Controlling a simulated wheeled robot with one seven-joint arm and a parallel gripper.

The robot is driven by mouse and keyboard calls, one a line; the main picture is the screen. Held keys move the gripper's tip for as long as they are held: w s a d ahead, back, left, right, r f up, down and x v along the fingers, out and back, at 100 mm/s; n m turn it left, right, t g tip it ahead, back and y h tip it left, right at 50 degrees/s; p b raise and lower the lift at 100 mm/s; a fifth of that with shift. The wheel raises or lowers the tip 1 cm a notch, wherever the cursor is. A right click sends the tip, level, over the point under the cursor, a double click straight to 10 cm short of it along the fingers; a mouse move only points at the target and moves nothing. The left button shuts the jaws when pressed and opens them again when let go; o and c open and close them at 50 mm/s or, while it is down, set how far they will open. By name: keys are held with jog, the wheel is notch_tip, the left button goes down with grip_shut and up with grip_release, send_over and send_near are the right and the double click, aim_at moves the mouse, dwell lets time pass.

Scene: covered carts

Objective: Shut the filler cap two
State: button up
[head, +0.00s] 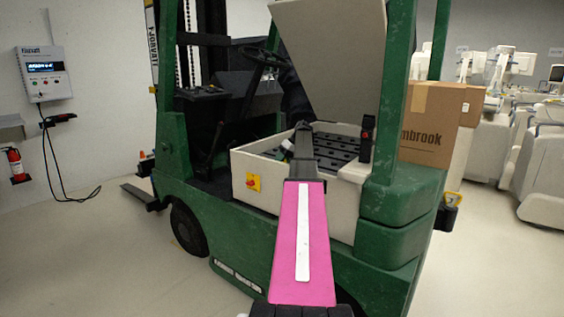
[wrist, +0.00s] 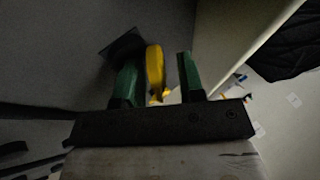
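A yellow piece (wrist: 154,68), which looks like a raised filler cap, stands upright in the wrist view. My gripper (wrist: 157,62) is open, with one green finger on each side of it and a visible gap to each. I cannot tell which numbered cap it is, and its base is partly hidden by my gripper. A dark square piece (wrist: 121,48) lies beyond the left finger. In the head view the battery (head: 338,147) with its black cell tops sits in the forklift's open compartment. My arm reaches over the compartment and hides part of it; the fingers are mostly hidden there.
The forklift's grey cover (head: 335,55) is raised above the compartment. The compartment's pale front wall (head: 300,197) and a green post (head: 393,90) stand close to my arm. A cardboard box (head: 428,122) is behind at the right. Floor at the lower left is clear.

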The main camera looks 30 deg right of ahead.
grip_shut()
jog(key=shift+w+d+f+y, duration=0.1)
jog(key=shift+w+d+y, duration=0.15)
jog(key=shift+y, duration=0.35)
jog(key=shift+s+d+f+m+g+y, duration=0.1)
jog(key=shift+m+g+y, duration=0.25)
jog(key=shift+y, duration=0.45)
grip_release()
